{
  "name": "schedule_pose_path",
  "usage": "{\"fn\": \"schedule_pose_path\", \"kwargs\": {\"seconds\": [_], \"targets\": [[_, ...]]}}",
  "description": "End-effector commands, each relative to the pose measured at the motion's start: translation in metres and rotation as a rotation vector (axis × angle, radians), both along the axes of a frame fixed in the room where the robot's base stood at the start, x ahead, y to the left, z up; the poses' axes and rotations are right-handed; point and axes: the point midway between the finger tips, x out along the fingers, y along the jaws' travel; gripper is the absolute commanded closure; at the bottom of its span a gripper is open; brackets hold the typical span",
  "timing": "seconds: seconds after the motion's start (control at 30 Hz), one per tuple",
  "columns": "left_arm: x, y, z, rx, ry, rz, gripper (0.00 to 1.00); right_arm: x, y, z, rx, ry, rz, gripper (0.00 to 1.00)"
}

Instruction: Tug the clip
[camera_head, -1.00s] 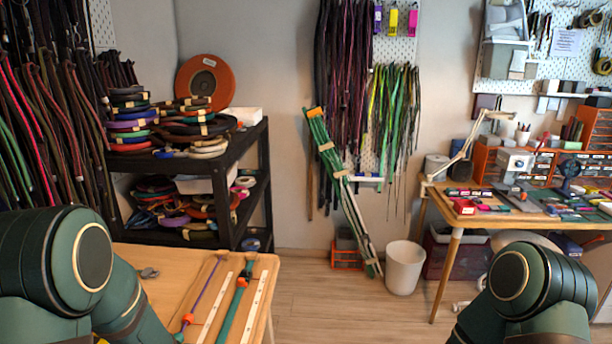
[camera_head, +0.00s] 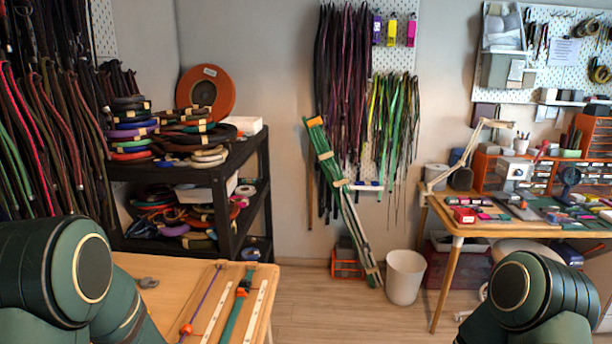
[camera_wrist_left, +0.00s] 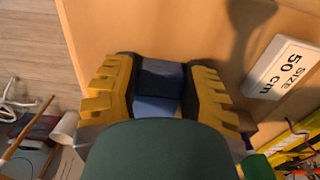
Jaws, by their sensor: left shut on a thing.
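In the left wrist view, my left gripper (camera_wrist_left: 160,88) has yellow ridged fingers on either side of a blue block-like piece (camera_wrist_left: 160,75), which I take to be the clip. The gripper is shut on it, against the light wooden table top (camera_wrist_left: 200,25). The dark green rounded part in front hides the lower end of the piece. In the head view, only upper parts of my two arms show, and neither gripper is in view there.
A card reading "SIZE 50 cm" (camera_wrist_left: 285,68) lies beside the gripper. In the head view, the table holds a purple cord (camera_head: 206,296), a green strap (camera_head: 236,312) and pale strips (camera_head: 212,311). A black shelf (camera_head: 225,195) stands behind. Floor is open before the white bin (camera_head: 405,277).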

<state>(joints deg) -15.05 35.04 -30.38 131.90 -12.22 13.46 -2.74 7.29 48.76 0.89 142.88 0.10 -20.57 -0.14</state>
Motion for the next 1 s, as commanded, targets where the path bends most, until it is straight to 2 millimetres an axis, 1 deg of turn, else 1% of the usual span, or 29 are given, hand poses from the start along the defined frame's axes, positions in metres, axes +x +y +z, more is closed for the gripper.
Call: {"fn": "schedule_pose_path", "kwargs": {"seconds": [0.53,1.0], "targets": [[-0.0073,0.0,-0.0027,0.0,0.012,-0.001,0.98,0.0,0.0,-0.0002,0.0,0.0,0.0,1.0],[-0.0054,-0.0002,-0.0033,0.0,0.017,0.0,0.97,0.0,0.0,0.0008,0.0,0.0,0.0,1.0]]}}
